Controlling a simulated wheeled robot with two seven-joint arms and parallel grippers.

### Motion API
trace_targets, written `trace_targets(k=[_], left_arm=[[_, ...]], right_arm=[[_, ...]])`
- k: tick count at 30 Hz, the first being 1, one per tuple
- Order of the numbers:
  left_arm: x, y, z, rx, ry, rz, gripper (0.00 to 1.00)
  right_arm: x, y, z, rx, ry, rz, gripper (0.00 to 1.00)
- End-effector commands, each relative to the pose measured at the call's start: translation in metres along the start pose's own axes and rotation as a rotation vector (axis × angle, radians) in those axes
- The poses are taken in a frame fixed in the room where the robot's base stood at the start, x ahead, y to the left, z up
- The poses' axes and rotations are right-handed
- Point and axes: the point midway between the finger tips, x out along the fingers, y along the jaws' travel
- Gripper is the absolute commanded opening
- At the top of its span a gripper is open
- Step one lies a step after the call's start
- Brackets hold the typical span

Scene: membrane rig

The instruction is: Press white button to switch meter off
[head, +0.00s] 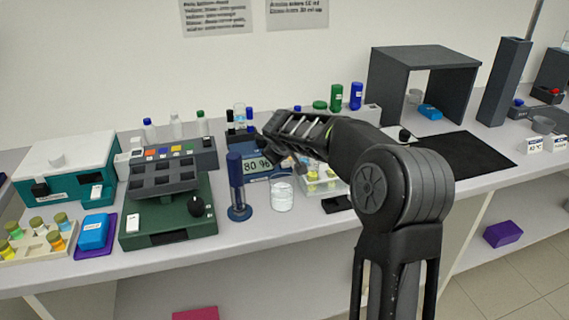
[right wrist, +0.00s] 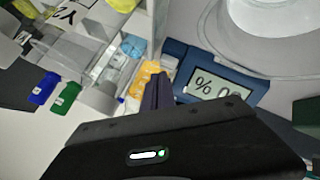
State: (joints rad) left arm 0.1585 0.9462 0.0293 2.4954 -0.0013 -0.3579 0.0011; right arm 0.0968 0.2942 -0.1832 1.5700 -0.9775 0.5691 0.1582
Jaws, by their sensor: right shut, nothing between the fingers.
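The meter (head: 258,166) is a blue device on the bench with a lit display reading about 80 %. It also shows upside down in the right wrist view (right wrist: 225,88). My right gripper (head: 288,160) is above the meter's right end, its fingers shut and empty. In the right wrist view the shut fingertips (right wrist: 157,88) are beside the display, over the meter's end. I cannot make out the white button; the gripper may hide it. Contact with the meter cannot be told. My left gripper is not in view.
A glass beaker (head: 281,194) stands just in front of the meter. A blue cylinder on a round base (head: 237,190) stands to its left. A clear tray with yellow-capped vials (head: 325,180) is at its right. A dark green device (head: 170,215) stands further left.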

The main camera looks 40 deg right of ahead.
Motion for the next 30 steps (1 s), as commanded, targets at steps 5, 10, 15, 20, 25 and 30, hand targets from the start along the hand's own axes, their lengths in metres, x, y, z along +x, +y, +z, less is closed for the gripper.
trace_targets(k=[5, 10, 15, 20, 25, 30], left_arm=[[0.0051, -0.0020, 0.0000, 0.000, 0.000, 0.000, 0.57], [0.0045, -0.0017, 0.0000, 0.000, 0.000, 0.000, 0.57], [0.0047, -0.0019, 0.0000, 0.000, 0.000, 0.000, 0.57], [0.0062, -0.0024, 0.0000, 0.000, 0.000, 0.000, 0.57], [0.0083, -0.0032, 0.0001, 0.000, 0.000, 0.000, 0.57], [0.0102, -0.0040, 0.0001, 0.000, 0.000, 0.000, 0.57]], right_arm=[[0.0026, -0.0020, 0.0019, 0.000, 0.000, 0.000, 0.00], [0.0021, -0.0016, 0.0016, 0.000, 0.000, 0.000, 0.00], [0.0024, -0.0017, 0.0017, 0.000, 0.000, 0.000, 0.00], [0.0034, -0.0025, 0.0025, 0.000, 0.000, 0.000, 0.00], [0.0047, -0.0034, 0.0034, 0.000, 0.000, 0.000, 0.00], [0.0059, -0.0044, 0.0043, 0.000, 0.000, 0.000, 0.00]])
